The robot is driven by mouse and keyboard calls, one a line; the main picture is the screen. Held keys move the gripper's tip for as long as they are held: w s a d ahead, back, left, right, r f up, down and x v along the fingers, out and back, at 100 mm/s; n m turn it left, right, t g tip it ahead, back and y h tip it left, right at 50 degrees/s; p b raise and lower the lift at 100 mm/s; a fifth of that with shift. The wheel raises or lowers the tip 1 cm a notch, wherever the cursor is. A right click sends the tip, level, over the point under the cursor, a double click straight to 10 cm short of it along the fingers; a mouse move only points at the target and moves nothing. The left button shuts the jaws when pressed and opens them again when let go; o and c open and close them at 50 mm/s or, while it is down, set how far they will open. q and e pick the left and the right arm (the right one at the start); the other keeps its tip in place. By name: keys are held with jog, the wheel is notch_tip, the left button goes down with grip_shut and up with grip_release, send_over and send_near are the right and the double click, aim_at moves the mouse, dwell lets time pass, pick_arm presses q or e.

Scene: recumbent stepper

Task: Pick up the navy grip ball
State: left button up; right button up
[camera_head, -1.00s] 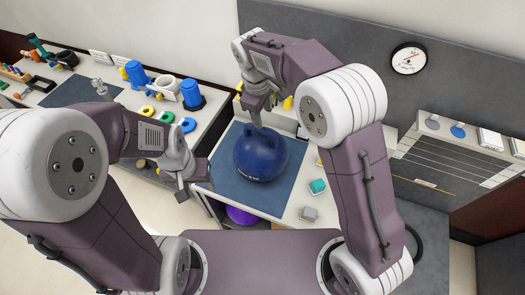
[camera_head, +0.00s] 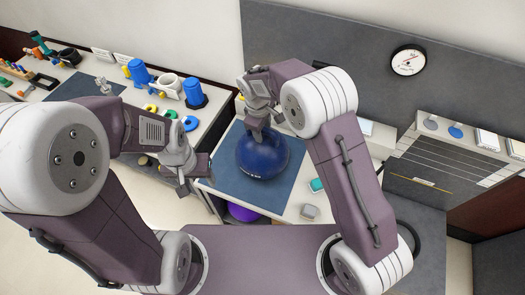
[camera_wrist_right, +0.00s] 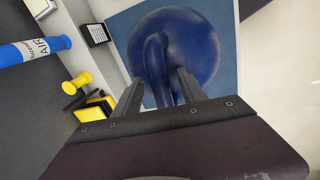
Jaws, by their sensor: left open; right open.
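The navy grip ball (camera_head: 265,160) is a large dark blue ball with a loop handle on top. It rests on a blue-grey mat (camera_head: 228,180). My right gripper (camera_head: 261,132) is open at the top of the ball, pointing down. In the right wrist view, the ball (camera_wrist_right: 195,45) fills the upper middle, and its handle (camera_wrist_right: 155,65) lies between the open fingers (camera_wrist_right: 160,88); I cannot tell whether they touch it. My left gripper (camera_head: 196,178) is open and empty, beside the mat's left edge and apart from the ball.
Blue cylinders (camera_head: 195,93) and coloured rings (camera_head: 190,123) stand on the counter to the left. In the right wrist view, yellow items (camera_wrist_right: 76,83) lie left of the fingers.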

jog(key=shift+a, duration=0.1)
grip_shut()
jog(key=shift+r, duration=0.1)
dwell(1.1)
jog(key=shift+w+r, duration=0.1)
jog(key=shift+w, duration=0.1)
